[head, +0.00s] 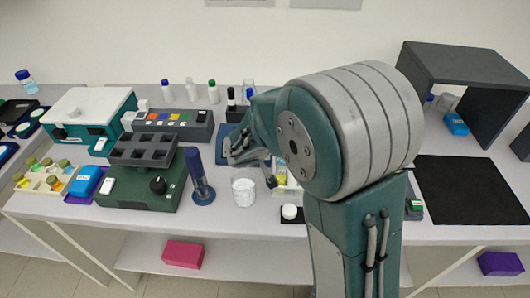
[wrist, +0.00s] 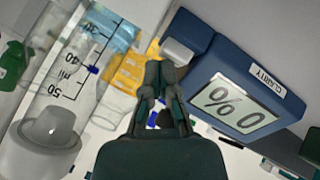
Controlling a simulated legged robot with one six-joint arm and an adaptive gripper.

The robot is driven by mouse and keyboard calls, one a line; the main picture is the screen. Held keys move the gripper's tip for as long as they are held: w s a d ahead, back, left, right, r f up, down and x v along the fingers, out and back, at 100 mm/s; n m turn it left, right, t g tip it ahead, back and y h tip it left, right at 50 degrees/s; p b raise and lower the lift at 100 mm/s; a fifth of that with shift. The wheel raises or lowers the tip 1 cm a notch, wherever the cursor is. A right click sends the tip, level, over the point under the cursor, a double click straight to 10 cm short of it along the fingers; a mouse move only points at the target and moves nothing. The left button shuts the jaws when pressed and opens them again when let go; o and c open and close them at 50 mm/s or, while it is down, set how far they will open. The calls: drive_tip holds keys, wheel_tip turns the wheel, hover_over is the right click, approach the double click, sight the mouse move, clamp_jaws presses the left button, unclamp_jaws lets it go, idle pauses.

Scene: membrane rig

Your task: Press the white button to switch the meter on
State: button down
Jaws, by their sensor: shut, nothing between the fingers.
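The blue meter (wrist: 205,65) fills the upper right of the wrist view, with a CLARITY label and a pale display (wrist: 238,103) showing a 0 and a percent sign. A pale, rounded white-grey piece (wrist: 178,51) sits at the meter's near corner and looks like the white button. My gripper (wrist: 158,72) is shut and empty. Its fingertips appear just below the pale piece in the picture; I cannot tell whether they touch it. In the head view my gripper (head: 240,150) is over the middle of the bench, and the blue meter (head: 222,154) is mostly hidden behind it.
A graduated cylinder (wrist: 72,70) stands left of my gripper in the wrist view. A black mat (head: 465,190) is bare.

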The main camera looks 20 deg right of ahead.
drive_tip(key=shift+r, duration=0.7)
drive_tip(key=shift+r, duration=0.1)
drive_tip(key=shift+r, duration=2.9)
